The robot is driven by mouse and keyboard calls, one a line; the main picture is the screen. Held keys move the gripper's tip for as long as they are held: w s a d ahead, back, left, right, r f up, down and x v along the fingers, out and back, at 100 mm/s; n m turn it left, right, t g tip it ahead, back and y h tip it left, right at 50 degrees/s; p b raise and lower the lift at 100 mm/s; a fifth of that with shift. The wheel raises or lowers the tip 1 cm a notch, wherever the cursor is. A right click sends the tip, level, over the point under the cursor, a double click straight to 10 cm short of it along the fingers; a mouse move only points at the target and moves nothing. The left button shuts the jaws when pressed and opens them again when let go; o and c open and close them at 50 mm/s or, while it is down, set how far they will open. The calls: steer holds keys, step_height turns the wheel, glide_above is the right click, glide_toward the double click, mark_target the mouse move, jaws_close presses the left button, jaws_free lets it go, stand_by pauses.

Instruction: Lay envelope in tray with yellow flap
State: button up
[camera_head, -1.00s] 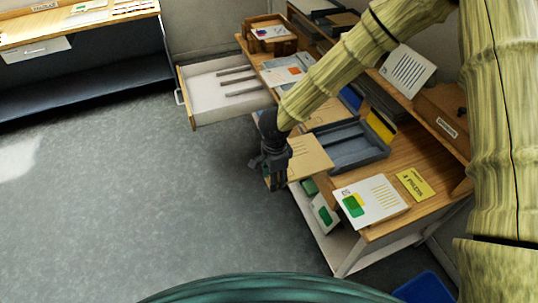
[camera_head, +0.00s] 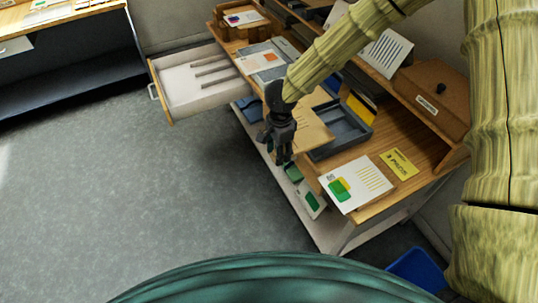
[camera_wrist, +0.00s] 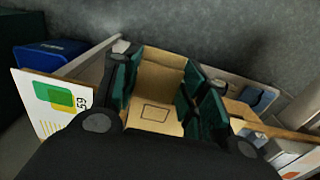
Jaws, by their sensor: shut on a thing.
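A tan envelope (camera_head: 314,133) is held by my gripper (camera_head: 282,152) over the front edge of the wooden table. My gripper is shut on it from the left side. In the wrist view the green finger pads of my gripper (camera_wrist: 163,85) lie on both sides of the tan envelope (camera_wrist: 155,116). The grey tray (camera_head: 345,150) stands just right of the envelope on the table, with its yellow flap (camera_head: 361,109) upright at the back right. The envelope partly covers the tray's left side in the head view; I cannot tell whether they touch.
A white printed card (camera_head: 357,184) and a yellow label (camera_head: 399,164) lie right of the tray. An open drawer (camera_head: 200,82) juts out at the left. A raised shelf with a brown box (camera_head: 432,95) runs behind. The floor in front is clear.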

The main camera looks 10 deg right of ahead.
mark_target(304, 143)
steer(key=w+d, duration=0.1)
steer(key=d, duration=0.2)
steer(key=w+d, duration=0.1)
steer(key=d, duration=0.2)
steer(key=w+d+b, duration=0.1)
steer(key=d, duration=0.1)
steer(key=shift+d, duration=0.4)
step_height(304, 143, down, 4)
steer(key=shift+w+d+r+b, duration=0.15)
steer(key=shift+r+b, duration=0.05)
steer(key=shift+b, duration=0.15)
steer(key=shift+f, duration=0.8)
steer(key=o, duration=1)
steer(key=shift+r, duration=0.1)
step_height(304, 143, up, 12)
steer(key=shift+f, duration=0.1)
steer(key=shift+c, duration=0.4)
